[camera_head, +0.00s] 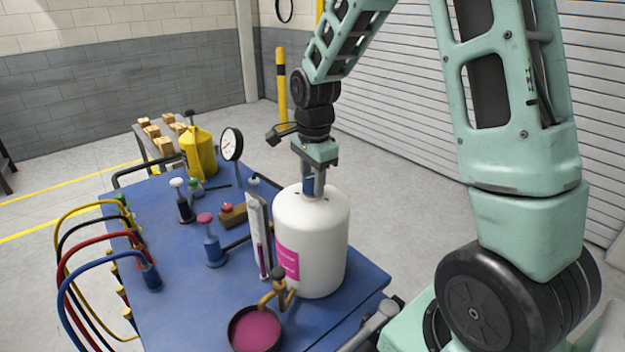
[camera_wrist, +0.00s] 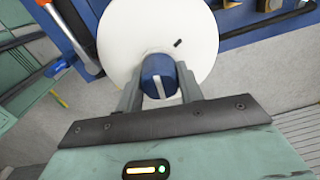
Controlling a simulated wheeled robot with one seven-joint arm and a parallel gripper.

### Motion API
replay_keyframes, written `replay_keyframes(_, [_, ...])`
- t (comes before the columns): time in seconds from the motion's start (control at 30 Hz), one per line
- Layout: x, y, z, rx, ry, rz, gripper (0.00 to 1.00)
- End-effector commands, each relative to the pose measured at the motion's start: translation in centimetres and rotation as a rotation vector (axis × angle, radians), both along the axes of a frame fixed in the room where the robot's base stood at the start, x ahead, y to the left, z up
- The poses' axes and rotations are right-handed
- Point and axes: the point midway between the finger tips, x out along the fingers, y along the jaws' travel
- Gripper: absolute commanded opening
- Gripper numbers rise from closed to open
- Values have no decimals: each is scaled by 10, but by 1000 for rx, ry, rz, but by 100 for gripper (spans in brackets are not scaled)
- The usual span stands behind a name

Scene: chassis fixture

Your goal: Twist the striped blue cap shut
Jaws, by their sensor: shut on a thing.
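The striped blue cap (camera_wrist: 157,74) sits on top of the white bottle (camera_wrist: 118,32) in the wrist view, with a pale stripe running down its side. My gripper (camera_wrist: 160,90) is shut on the cap, one finger on each side. In the head view the white bottle (camera_head: 322,240) stands upright on the blue cart and has a magenta label. My gripper (camera_head: 315,188) points down onto its top from above. There the fingers mostly hide the cap.
The blue cart (camera_head: 362,285) also carries a yellow can (camera_head: 198,152), a round gauge (camera_head: 231,144), and several small valves. A bowl of magenta liquid (camera_head: 255,333) and a brass tap (camera_head: 278,288) are close in front of the bottle. Coloured hoses (camera_head: 75,262) loop at the left edge.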

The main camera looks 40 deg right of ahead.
Motion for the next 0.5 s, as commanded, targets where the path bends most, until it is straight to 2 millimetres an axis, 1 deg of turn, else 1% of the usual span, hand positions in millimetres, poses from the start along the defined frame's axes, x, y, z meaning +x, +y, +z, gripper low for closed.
replay_keyframes(0.1, [0,2,-1,-1,-1,-146,5])
replay_keyframes(0.2, [0,1,-1,-1,0,-226,5])
replay_keyframes(0.5, [-1,0,-1,-1,1,-254,5])
